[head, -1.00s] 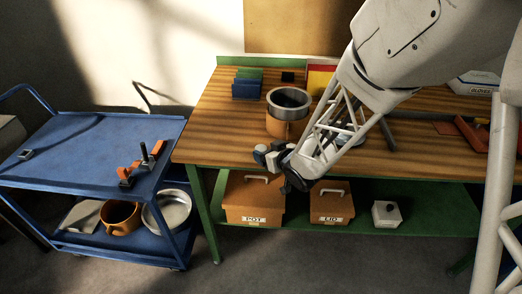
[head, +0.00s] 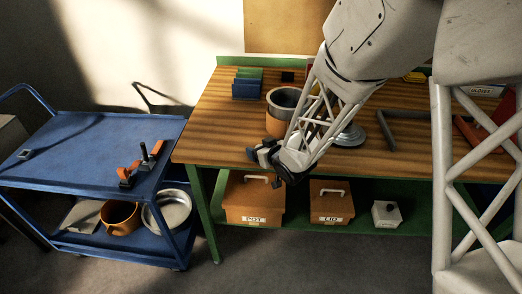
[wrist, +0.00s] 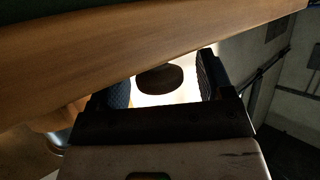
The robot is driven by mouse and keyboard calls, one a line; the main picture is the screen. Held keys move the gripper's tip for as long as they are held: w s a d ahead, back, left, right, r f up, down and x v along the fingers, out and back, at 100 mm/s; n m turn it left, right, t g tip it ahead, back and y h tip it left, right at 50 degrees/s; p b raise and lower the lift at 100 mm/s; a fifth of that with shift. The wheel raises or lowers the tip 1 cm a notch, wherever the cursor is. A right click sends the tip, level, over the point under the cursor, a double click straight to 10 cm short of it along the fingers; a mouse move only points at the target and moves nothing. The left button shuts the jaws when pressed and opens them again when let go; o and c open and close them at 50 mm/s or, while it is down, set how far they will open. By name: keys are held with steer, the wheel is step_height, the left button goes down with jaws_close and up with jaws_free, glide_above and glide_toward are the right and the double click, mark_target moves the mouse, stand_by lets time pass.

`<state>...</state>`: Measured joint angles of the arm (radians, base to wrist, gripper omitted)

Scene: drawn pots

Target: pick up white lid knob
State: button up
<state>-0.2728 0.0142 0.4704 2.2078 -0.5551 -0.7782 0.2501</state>
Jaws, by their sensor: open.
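My gripper (head: 264,156) is open near the workbench's front left edge, above and left of the white box. In the wrist view, a dark rounded shape (wrist: 160,78) shows between the open fingers (wrist: 164,88) against a bright patch. I cannot tell what it is or how far away it lies.
An orange pot with a metal rim (head: 276,124) stands on the wooden bench, and a grey round lid (head: 350,136) lies partly behind my arm. Orange bins marked POT (head: 254,203) and LID (head: 331,205) sit below. The blue trolley (head: 70,150) carries orange clamps.

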steer(key=c, duration=1)
steer(key=shift+r, duration=0.15)
steer(key=shift+r, duration=0.75)
step_height(320, 180, up, 2)
steer(key=s+d, duration=0.2)
steer(key=s, duration=0.3)
steer(key=s+d, duration=0.1)
steer(key=s, duration=0.4)
steer(key=s+d+r, duration=0.1)
steer(key=s+d, duration=0.1)
steer(key=s, duration=0.3)
steer(key=shift+d+r, duration=0.1)
steer(key=shift+d, duration=0.25)
